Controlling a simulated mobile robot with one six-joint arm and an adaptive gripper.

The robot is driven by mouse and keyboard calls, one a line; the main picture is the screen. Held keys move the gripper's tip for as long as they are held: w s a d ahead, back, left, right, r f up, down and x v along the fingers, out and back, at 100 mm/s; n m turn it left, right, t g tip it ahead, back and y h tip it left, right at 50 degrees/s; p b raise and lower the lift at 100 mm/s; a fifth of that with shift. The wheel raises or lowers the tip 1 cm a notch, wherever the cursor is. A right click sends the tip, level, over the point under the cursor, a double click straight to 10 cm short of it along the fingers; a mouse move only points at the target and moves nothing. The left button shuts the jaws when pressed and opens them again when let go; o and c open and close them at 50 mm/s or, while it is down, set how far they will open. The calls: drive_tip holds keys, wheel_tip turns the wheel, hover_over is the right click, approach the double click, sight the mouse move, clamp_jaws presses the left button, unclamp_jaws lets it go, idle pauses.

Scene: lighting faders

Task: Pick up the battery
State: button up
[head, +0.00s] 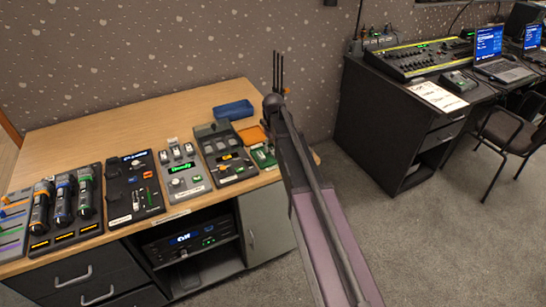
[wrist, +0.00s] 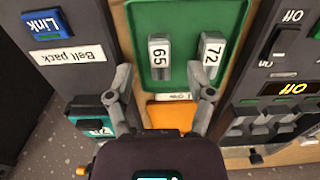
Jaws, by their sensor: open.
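A green tray (wrist: 205,20) holds two pale, numbered blocks that look like batteries. One is labelled 65 (wrist: 160,58) and the other 72 (wrist: 212,52); the tray also shows in the head view (head: 263,157) at the desk's right end. My gripper (wrist: 162,82) is open in the wrist view, its two fingers spread over the near edge of the tray. In the head view my arm hides the gripper.
A teal and black block (wrist: 95,118) with a number label lies beside the left finger. A grey console (head: 224,154) stands close beside the tray. A blue bin (head: 233,110) sits behind the orange piece. The back of the wooden desk (head: 110,128) is clear.

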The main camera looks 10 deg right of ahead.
drive_tip(key=shift+f+b, duration=0.75)
drive_tip(key=shift+f, duration=0.3)
clamp_jaws()
